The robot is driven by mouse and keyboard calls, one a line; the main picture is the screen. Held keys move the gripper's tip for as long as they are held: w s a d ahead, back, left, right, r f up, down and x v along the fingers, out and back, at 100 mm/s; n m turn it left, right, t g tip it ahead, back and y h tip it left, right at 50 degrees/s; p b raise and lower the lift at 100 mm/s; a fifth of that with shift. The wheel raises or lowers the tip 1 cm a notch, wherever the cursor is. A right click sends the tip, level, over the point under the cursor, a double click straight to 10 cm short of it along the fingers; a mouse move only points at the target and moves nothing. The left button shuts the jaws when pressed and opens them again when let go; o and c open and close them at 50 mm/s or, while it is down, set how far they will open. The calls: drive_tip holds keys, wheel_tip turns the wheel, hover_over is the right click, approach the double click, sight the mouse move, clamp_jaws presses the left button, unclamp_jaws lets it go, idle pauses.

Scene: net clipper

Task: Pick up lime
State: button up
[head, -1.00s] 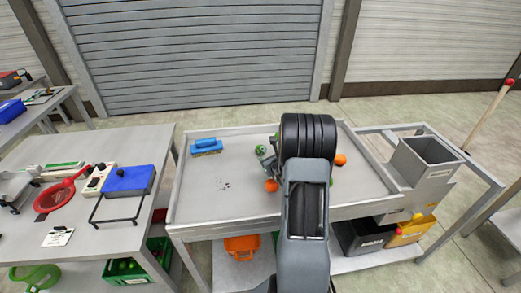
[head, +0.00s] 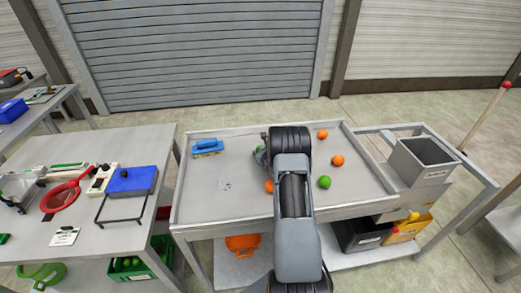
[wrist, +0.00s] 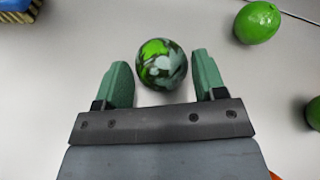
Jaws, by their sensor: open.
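In the wrist view, a round green fruit with grey-white and dark patches (wrist: 162,64) lies between the fingertips of my open gripper (wrist: 163,75), with no clear contact. A plain green lime (wrist: 257,22) lies up and to the right of it, clear of the fingers. Part of another green fruit (wrist: 314,112) shows at the right edge. In the head view, my gripper (head: 260,157) is low over the tray table, mostly hidden by my arm. A green lime (head: 324,182) lies right of my arm.
Oranges lie on the tray table (head: 205,205), one at the back (head: 322,134), one at right (head: 337,160), one beside my arm (head: 269,186). A blue brush (head: 207,147) is at back left. A grey bin (head: 424,160) stands to the right. The tray has raised rims.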

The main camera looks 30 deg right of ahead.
drive_tip(key=shift+w+f, duration=0.15)
drive_tip(key=shift+w, duration=0.1)
drive_tip(key=c, duration=0.6)
